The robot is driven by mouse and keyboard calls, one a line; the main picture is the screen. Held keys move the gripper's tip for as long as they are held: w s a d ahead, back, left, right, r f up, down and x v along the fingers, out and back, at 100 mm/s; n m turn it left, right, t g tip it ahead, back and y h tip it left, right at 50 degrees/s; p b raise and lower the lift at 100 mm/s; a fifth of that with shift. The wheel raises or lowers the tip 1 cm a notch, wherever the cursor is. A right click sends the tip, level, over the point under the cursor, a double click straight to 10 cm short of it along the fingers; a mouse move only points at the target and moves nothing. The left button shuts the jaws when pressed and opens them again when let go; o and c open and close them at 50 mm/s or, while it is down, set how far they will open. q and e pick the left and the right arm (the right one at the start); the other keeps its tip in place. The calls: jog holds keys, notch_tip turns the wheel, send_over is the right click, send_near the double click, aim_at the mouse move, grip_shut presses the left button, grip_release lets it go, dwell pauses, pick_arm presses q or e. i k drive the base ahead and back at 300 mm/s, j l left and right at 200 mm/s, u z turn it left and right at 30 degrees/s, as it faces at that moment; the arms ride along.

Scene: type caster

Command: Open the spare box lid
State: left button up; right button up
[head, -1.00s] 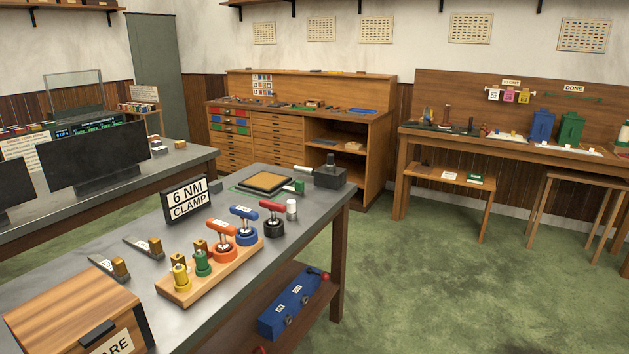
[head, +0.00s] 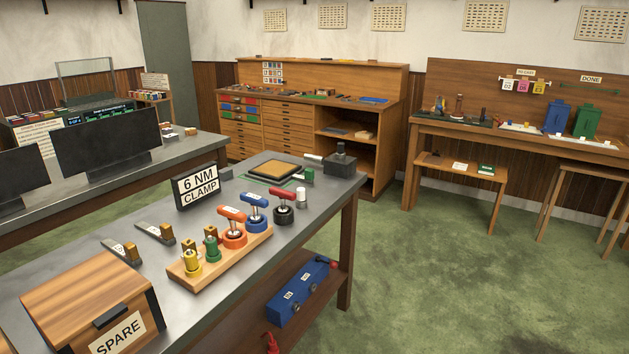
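The spare box (head: 70,334) is a wooden box with dark edges and a white "SPARE" label (head: 118,334) on its front. It stands on the near left end of the grey workbench, partly cut off by the bottom edge of the head view. Its wooden lid (head: 80,295) is shut, and a dark handle (head: 111,317) sits at the lid's front edge. Neither of my grippers is in view.
On the bench (head: 222,301), a wooden rack (head: 222,256) holds several coloured tools behind the box. A "6 NM CLAMP" sign (head: 197,186) stands farther back. A blue case (head: 300,291) lies on the lower shelf. The green floor (head: 440,270) to the right is clear.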

aim_at(96, 292)
jog(key=u, duration=1.25)
